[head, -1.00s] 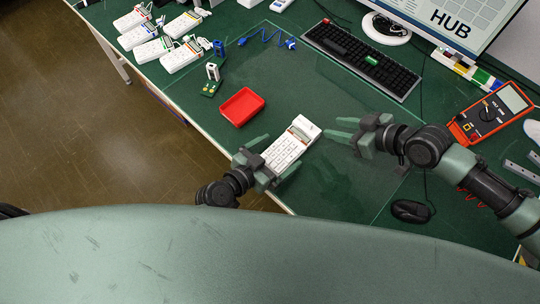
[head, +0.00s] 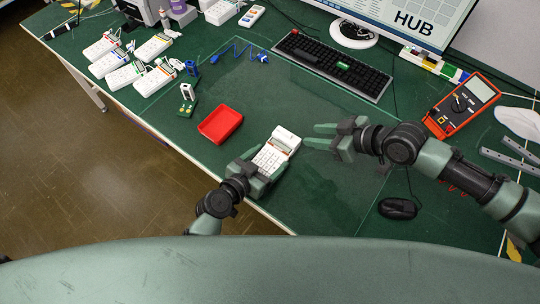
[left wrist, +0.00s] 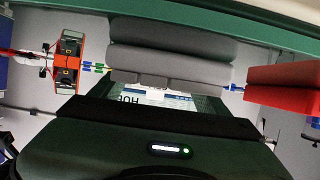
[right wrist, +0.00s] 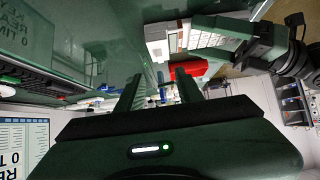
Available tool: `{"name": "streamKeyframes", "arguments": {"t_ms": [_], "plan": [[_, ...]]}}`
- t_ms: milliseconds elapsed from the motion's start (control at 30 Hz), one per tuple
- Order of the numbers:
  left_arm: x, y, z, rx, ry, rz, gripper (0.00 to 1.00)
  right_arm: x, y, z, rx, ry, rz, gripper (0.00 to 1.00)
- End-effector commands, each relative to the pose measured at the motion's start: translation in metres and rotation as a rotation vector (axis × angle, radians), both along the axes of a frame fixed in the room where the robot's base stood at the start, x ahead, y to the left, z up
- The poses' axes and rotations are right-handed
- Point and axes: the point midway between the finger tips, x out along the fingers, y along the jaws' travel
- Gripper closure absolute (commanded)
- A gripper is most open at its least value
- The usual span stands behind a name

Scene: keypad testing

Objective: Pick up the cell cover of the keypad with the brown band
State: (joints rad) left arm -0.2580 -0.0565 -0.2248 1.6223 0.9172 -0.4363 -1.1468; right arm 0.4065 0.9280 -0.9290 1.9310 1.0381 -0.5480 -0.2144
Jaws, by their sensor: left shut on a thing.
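A white keypad (head: 270,158) with rows of pale keys and a grey display end is held near the table's front edge. My left gripper (head: 258,173) is shut on its near end. The keypad's display end points away toward the back right. The keypad also shows in the right wrist view (right wrist: 203,40). My right gripper (head: 322,138) is open and empty, just right of the keypad's display end, with a gap between them.
A red tray (head: 220,124) lies left of the keypad. Several white keypads (head: 124,75) with coloured bands stand at the back left. A keyboard (head: 332,64), a mouse (head: 397,208) and an orange multimeter (head: 462,104) lie farther right. The green mat around the grippers is mostly clear.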

Motion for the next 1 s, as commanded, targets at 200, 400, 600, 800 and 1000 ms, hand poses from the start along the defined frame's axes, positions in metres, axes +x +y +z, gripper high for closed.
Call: {"name": "streamKeyframes", "arguments": {"t_ms": [200,400,600,800,1000], "plan": [[0.000,0.000,0.000,0.000,0.000,0.000,0.71,0.023,0.016,-0.008,-0.082,0.070,0.006,0.64],[0.000,0.000,0.000,0.000,0.000,0.000,0.71,0.055,0.045,-0.008,-0.286,0.238,0.014,0.64],[0.000,0.000,0.000,0.000,0.000,0.000,0.71,0.064,0.067,0.020,-0.514,0.402,0.013,0.64],[0.000,0.000,0.000,0.000,0.000,0.000,0.71,0.059,0.077,0.051,-0.675,0.497,0.004,0.64],[0.000,0.000,0.000,0.000,0.000,0.000,0.71,0.055,0.077,0.048,-0.728,0.531,-0.001,0.64]]}}
